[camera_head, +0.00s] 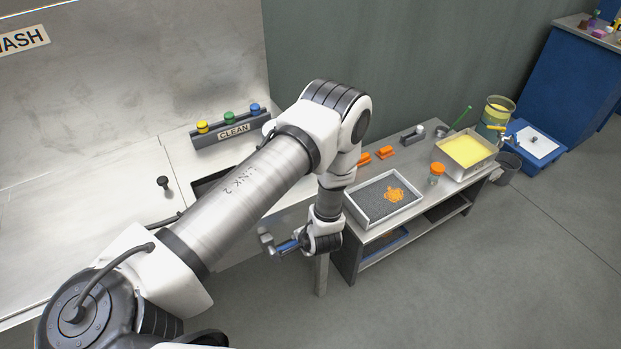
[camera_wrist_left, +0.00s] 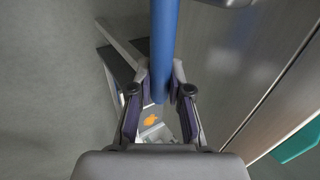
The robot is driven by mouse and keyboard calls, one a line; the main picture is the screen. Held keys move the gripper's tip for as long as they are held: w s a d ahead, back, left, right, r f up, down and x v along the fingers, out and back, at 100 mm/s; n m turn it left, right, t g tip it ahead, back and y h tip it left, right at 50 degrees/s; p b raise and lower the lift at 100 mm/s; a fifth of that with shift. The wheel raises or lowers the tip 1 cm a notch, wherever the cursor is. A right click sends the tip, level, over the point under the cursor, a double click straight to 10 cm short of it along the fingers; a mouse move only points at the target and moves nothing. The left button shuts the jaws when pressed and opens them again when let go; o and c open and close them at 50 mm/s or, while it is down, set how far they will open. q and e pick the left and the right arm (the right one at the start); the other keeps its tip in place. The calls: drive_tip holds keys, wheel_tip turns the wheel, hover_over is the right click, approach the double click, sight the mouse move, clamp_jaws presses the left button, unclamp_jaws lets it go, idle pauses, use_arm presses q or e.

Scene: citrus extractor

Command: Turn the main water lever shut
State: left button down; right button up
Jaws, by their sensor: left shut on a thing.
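The main water lever shows as a blue bar (camera_head: 287,247) on a grey metal fitting (camera_head: 266,241) at the front edge of the sink counter. In the left wrist view the blue lever (camera_wrist_left: 163,45) comes down from the top and ends between the finger pads. My left gripper (camera_head: 303,242) is shut on the lever, with one pad on each side of it; the fingers also show in the wrist view (camera_wrist_left: 161,92). Part of the lever is hidden by my gripper in the head view. My right gripper is not in view.
A grey bench (camera_head: 345,247) with a gravel tray (camera_head: 352,208) stands right of the gripper. A rack marked CLEAN (camera_head: 233,131) is behind my arm. The floor in front is clear.

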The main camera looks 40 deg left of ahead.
use_arm(q)
drive_tip(key=shift+f, duration=0.1)
idle(0.4)
drive_tip(key=c, duration=1.1)
unclamp_jaws()
drive_tip(key=v, duration=1.2)
drive_tip(key=shift+w, duration=0.1)
